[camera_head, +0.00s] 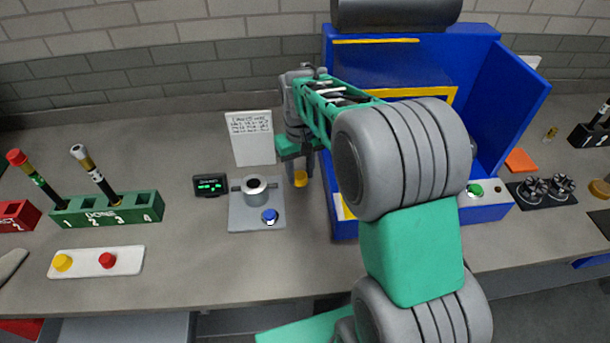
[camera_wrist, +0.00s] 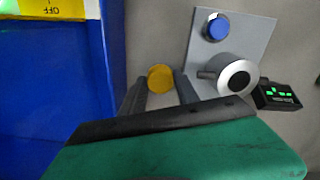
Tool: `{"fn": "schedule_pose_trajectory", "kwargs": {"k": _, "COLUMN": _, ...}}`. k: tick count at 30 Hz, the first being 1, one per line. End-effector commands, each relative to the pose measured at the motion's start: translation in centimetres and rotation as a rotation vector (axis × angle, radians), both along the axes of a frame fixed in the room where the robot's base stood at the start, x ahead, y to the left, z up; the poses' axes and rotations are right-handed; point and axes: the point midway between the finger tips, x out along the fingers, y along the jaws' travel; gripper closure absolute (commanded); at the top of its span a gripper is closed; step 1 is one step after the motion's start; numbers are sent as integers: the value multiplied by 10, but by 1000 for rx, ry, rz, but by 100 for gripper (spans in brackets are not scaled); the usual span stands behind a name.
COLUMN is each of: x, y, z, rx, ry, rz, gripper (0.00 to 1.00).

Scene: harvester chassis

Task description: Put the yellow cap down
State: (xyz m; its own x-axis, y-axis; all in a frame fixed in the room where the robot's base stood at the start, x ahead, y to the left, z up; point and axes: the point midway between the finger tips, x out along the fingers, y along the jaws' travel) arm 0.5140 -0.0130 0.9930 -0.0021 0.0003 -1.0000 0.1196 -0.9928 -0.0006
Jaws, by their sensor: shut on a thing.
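My gripper (camera_head: 301,170) points down between the grey fixture and the blue machine, shut on a small yellow cap (camera_head: 300,179). In the wrist view, the yellow cap (camera_wrist: 160,77) sits between the two dark fingertips (camera_wrist: 160,83). The cap is near the bench top; I cannot tell whether it touches it. Another yellow cap (camera_head: 62,263) lies on the white tray (camera_head: 84,264) at the left, beside a red cap (camera_head: 107,260).
A grey plate (camera_head: 242,219) with a metal cylinder (camera_head: 255,188) and blue button (camera_head: 269,215) stands left of my gripper, by a small display (camera_head: 210,185). The blue machine (camera_head: 485,130) is at the right. A green rack (camera_head: 105,209) holds two rods. Bench between tray and plate is clear.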

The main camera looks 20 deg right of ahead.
Motion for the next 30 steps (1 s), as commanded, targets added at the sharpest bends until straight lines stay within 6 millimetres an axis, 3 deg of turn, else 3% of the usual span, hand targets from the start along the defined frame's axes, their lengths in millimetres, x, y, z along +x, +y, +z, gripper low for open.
{"fn": "schedule_pose_trajectory", "kwargs": {"k": 6, "x": 10, "y": -19, "z": -24, "rx": 0, "ry": 2, "rz": -5, "gripper": 100}}
{"fn": "schedule_pose_trajectory", "kwargs": {"k": 11, "x": 10, "y": -18, "z": -50, "rx": 0, "ry": 1, "rz": -2, "gripper": 100}}
{"fn": "schedule_pose_trajectory", "kwargs": {"k": 21, "x": 10, "y": -18, "z": -57, "rx": 0, "ry": -2, "rz": -2, "gripper": 100}}
{"fn": "schedule_pose_trajectory", "kwargs": {"k": 22, "x": 10, "y": -18, "z": -57, "rx": 0, "ry": -3, "rz": -2, "gripper": 62}}
{"fn": "schedule_pose_trajectory", "kwargs": {"k": 30, "x": 10, "y": -18, "z": -56, "rx": 0, "ry": -2, "rz": -2, "gripper": 41}}
